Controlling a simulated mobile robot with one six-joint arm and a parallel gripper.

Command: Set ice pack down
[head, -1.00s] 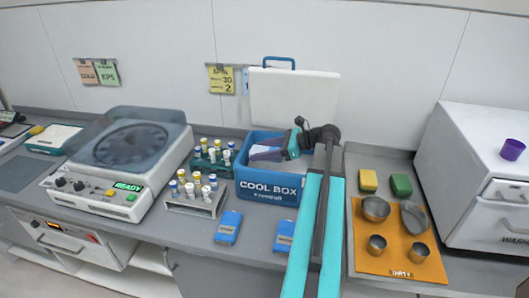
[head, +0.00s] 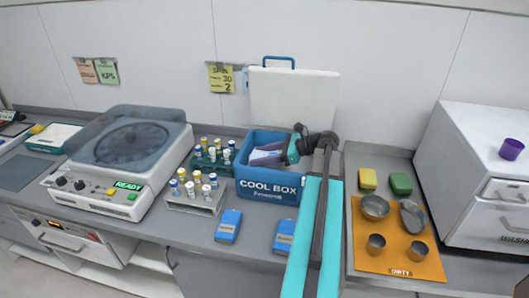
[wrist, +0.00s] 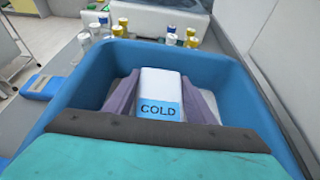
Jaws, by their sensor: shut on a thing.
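The ice pack (wrist: 161,95) is white with a blue band marked COLD. My gripper (wrist: 160,98) is shut on it, with one purple finger on each side. Both are inside the open blue cool box (head: 268,187), whose walls surround them in the wrist view (wrist: 75,95). In the head view the pack shows partly as a pale shape (head: 262,157) behind the front wall. I cannot tell whether the pack touches the box floor.
Two blue packs (head: 228,225) (head: 284,236) lie on the counter before the box. Vial racks (head: 195,201) and a centrifuge (head: 130,160) stand left. An orange mat (head: 399,240) with metal bowls lies right. The box's white lid (head: 293,97) stands behind.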

